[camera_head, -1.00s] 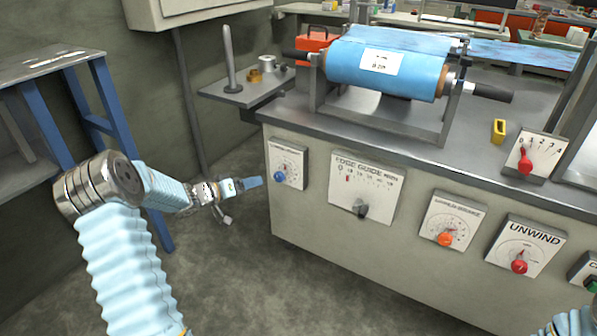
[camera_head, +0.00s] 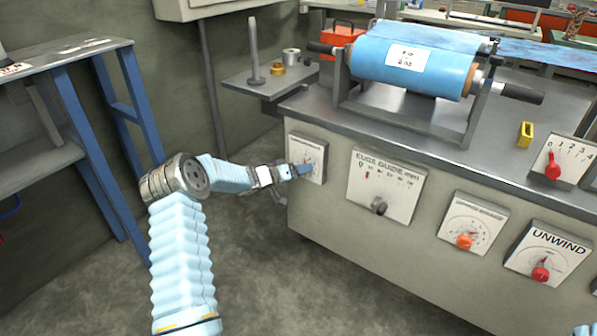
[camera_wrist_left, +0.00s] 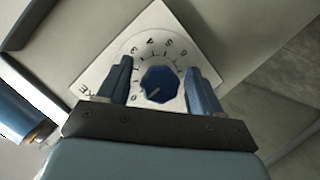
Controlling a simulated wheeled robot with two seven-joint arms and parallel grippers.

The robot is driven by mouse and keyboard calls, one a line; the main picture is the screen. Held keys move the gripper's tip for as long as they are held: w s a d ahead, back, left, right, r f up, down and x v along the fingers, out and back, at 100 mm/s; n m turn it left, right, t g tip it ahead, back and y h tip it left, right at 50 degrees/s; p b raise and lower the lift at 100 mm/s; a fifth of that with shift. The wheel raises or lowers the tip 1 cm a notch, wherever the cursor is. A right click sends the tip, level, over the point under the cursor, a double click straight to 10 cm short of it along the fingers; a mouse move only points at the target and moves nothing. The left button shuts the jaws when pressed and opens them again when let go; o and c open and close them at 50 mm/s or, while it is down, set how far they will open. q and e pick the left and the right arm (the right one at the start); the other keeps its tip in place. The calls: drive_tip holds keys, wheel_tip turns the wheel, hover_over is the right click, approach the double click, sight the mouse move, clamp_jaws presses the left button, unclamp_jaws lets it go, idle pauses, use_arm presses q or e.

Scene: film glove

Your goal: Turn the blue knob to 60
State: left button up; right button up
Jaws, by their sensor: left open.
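The blue knob (camera_wrist_left: 157,86) sits on a white dial plate (camera_wrist_left: 150,42) with a numbered scale. In the left wrist view, the light mark on the knob points to the lower left, near the 0. My left gripper (camera_wrist_left: 159,70) is open, with one blue finger on each side of the knob. Small gaps show between knob and fingers, so it is not gripped. In the head view, my left gripper (camera_head: 300,171) is at the dial plate (camera_head: 307,148) on the left end of the machine front and covers the knob. My right gripper is out of view.
To the right on the same front are an edge guide panel (camera_head: 385,184), an orange-knob dial (camera_head: 473,222) and the red-knob UNWIND panel (camera_head: 547,252). A blue film roll (camera_head: 415,60) rests on top. A blue-legged table (camera_head: 127,150) stands left; the floor between is clear.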

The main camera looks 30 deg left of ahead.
use_arm(q)
drive_tip(key=shift+c, duration=0.5)
drive_tip(key=c, duration=0.9)
drive_tip(key=shift+c, duration=0.2)
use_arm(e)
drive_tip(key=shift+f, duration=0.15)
use_arm(q)
drive_tip(key=shift+f+m+y+b, duration=0.15)
drive_tip(key=shift+m+y+b, duration=0.45)
drive_tip(key=shift+m+b, duration=0.25)
drive_tip(key=m+y+b, duration=0.1)
drive_tip(key=b, duration=0.2)
drive_tip(key=m+y+b, duration=0.1)
drive_tip(key=m+b, duration=0.1)
drive_tip(key=b, duration=0.1)
drive_tip(key=shift+f, duration=0.35)
drive_tip(key=m+y+b, duration=0.2)
drive_tip(key=m+b, duration=0.1)
drive_tip(key=b, duration=0.7)
drive_tip(key=shift+r, duration=0.2)
drive_tip(key=shift+r+m+y+b, duration=0.2)
drive_tip(key=shift+m+y+b, duration=0.1)
drive_tip(key=shift+b, duration=0.2)
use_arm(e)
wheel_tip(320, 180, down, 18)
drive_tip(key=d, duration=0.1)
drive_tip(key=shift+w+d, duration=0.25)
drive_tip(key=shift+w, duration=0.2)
